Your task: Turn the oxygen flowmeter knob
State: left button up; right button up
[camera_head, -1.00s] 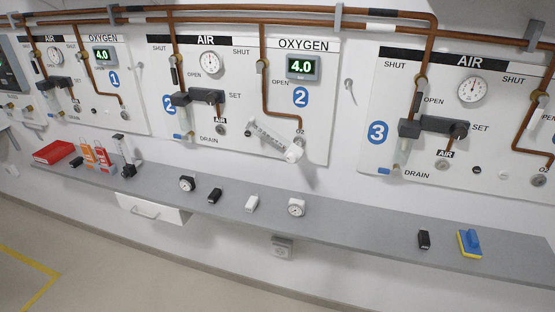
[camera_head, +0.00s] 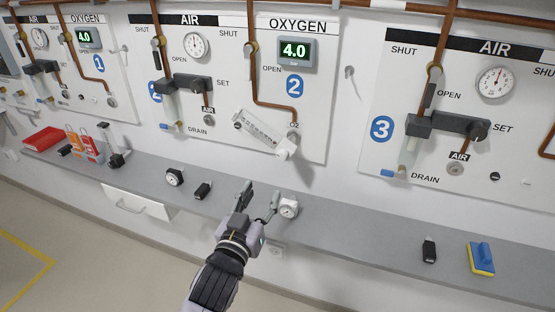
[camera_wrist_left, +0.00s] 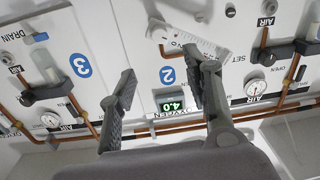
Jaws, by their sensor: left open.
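The oxygen flowmeter (camera_head: 262,132) is a clear graduated tube on panel 2, below the oxygen display. It hangs tilted, with a pale knob-like end (camera_head: 286,148) at its lower right beside the O2 outlet. The left wrist view shows it upside down (camera_wrist_left: 200,42), beyond the fingers. My left gripper (camera_head: 260,196) is open and empty, over the shelf and below the flowmeter, apart from it. In the left wrist view the spread fingers (camera_wrist_left: 160,64) frame part of panel 2. My right gripper is out of view.
The grey shelf (camera_head: 345,231) runs below the panels. It holds a round gauge (camera_head: 288,208) beside my left gripper, another gauge (camera_head: 174,177), a black block (camera_head: 203,190), and a blue-yellow sponge (camera_head: 481,258).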

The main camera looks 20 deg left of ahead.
aim_at(281, 158)
pick_arm(q)
jog(key=w+p, duration=0.2)
jog(key=w, duration=1.2)
jog(key=shift+f, duration=0.1)
grip_shut()
